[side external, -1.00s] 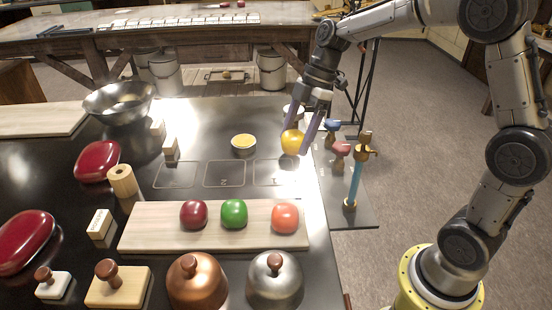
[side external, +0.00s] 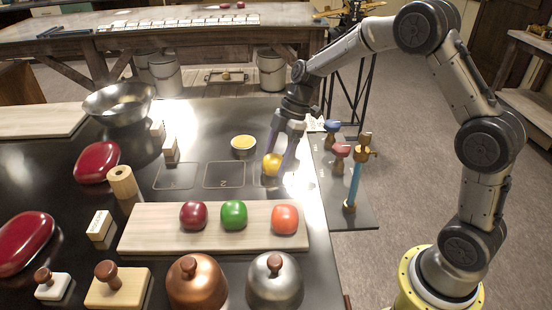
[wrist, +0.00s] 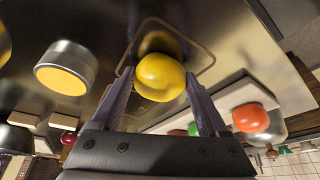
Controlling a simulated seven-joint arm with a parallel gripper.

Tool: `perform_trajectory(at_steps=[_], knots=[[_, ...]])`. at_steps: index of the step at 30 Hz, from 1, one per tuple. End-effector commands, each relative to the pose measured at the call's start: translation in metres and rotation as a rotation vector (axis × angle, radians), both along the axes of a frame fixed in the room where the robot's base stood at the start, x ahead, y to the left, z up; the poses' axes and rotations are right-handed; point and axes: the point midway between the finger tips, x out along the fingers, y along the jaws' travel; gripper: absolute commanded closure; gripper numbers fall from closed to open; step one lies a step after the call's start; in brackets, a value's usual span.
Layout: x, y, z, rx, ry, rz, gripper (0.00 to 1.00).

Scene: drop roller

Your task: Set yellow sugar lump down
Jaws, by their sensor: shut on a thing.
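The yellow sugar lump (side external: 271,164) is a rounded, glossy yellow piece at the right-hand outlined square (side external: 266,183) on the dark table. It also shows in the wrist view (wrist: 160,78), in front of the outline. My gripper (side external: 279,168) reaches down from above and is shut on the lump, one finger on each side. The lump is at or just above the table surface; I cannot tell whether it touches. Part of the outlined square is hidden behind the lump and fingers.
A wooden board (side external: 150,228) carries dark red (side external: 194,215), green (side external: 234,214) and orange-red (side external: 284,219) lumps in front. A small tin with a yellow top (side external: 243,144) stands left of my gripper. Copper (side external: 197,284) and silver (side external: 275,281) domes stand nearest. A stand (side external: 350,208) is at right.

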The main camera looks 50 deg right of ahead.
Motion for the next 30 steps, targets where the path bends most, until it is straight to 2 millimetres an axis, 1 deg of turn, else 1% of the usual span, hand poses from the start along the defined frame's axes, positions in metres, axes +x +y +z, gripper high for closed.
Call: perform_trajectory(at_steps=[7,8,9,11,18,22,26,30], knots=[[0.0,0.0,-0.003,0.0,0.0,0.0,0.83],[0.0,0.0,-0.003,0.0,0.0,0.0,0.17],[0.0,0.0,-0.003,0.0,0.0,0.0,0.1],[0.0,0.0,-0.003,0.0,0.0,0.0,0.0],[0.0,0.0,-0.002,0.0,0.0,0.0,0.0],[0.0,-0.002,0.006,0.0,-0.002,0.0,0.0],[-0.001,-0.011,0.025,-0.002,-0.005,0.0,0.0],[-0.004,-0.021,0.053,0.0,-0.005,-0.002,0.0]])
